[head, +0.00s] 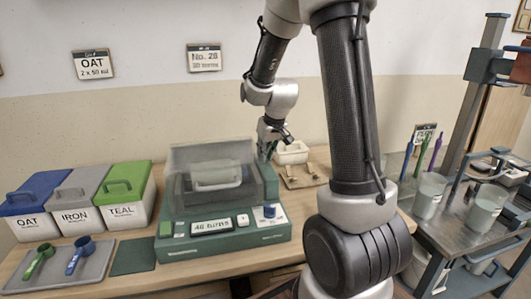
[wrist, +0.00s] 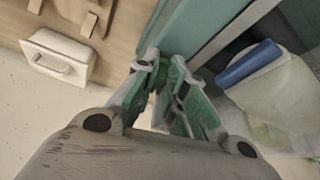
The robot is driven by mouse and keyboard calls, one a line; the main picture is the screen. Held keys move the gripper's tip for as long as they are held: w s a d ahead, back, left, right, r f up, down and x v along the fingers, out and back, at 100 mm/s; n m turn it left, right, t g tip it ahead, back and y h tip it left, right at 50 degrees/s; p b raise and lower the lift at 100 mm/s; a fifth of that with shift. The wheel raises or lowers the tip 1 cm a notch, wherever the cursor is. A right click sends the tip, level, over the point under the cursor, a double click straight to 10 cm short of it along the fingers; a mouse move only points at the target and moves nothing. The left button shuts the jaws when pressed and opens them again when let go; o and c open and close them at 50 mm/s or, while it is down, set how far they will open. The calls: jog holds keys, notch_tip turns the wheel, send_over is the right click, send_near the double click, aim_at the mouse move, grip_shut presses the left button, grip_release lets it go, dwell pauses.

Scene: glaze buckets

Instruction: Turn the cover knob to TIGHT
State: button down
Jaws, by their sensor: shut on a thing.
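The green machine (head: 222,240) stands on the bench with a clear cover (head: 210,172) over its pan. My gripper (head: 269,145) is at the machine's right side, near the back. In the wrist view my gripper (wrist: 165,75) has its fingers closed around a small green knob (wrist: 176,72) on the machine's side wall. The fingers hide most of the knob, and no TIGHT mark or pointer can be read, so its turn angle cannot be told.
Lidded bins marked OAT, IRON and TEAL (head: 123,195) stand left. A grey tray (head: 60,268) holds two scoops. A metal cart (head: 450,215) carries buckets at right.

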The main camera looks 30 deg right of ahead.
jog(key=c, duration=1.5)
grip_release()
jog(key=shift+n, duration=0.3)
